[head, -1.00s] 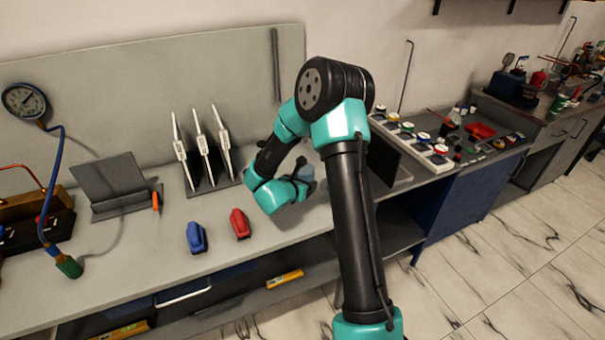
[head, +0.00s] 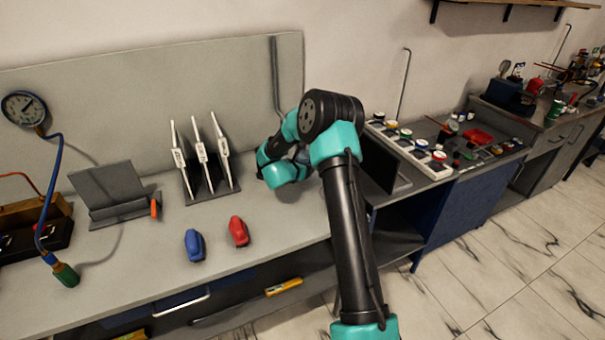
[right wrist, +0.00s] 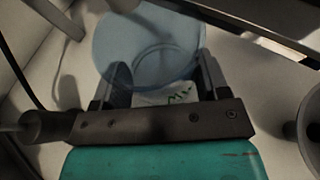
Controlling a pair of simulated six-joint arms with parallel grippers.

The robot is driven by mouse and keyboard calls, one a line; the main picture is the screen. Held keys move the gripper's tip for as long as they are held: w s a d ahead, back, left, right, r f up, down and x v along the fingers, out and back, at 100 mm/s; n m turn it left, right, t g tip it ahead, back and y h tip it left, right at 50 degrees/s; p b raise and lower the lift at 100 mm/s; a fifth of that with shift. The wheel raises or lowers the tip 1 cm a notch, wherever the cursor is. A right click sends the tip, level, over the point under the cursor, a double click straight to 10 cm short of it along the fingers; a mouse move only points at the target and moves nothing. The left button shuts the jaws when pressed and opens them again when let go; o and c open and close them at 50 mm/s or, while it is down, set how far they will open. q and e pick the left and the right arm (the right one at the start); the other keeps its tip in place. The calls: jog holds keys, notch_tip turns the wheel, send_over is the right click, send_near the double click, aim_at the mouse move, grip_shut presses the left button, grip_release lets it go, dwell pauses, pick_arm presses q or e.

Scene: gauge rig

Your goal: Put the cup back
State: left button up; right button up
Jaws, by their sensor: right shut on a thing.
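A translucent bluish cup (right wrist: 150,40) shows in the right wrist view, between the two dark fingers of my right gripper (right wrist: 160,78). The gripper is shut on it. The surface beneath shows through its clear body, and a white patch with dark green marks shows below its rim, between the fingers. In the head view my right arm reaches over the grey bench, and its wrist and gripper are toward the back. There the cup is mostly hidden behind my arm. My left gripper is not in view.
A rack with white upright panels (head: 202,155) stands left of my wrist. A red clamp-like object (head: 239,231) and a blue one (head: 195,245) lie in front. A dark screen-like panel (head: 381,163) stands right of my arm. The bench (head: 150,285) front is clear.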

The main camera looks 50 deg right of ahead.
jog(key=shift+w+d+f, duration=0.2)
jog(key=shift+w+d, duration=0.15)
jog(key=shift+d, duration=0.05)
jog(key=shift+s+f, duration=0.1)
jog(key=shift+f, duration=1.5)
jog(key=shift+f, duration=0.2)
jog(key=o, duration=0.9)
jog(key=shift+r, duration=0.15)
jog(key=shift+a+r, duration=0.15)
jog(key=shift+a, duration=0.05)
jog(key=v, duration=1.1)
jog(key=shift+s+a, duration=0.1)
jog(key=shift+a, duration=0.25)
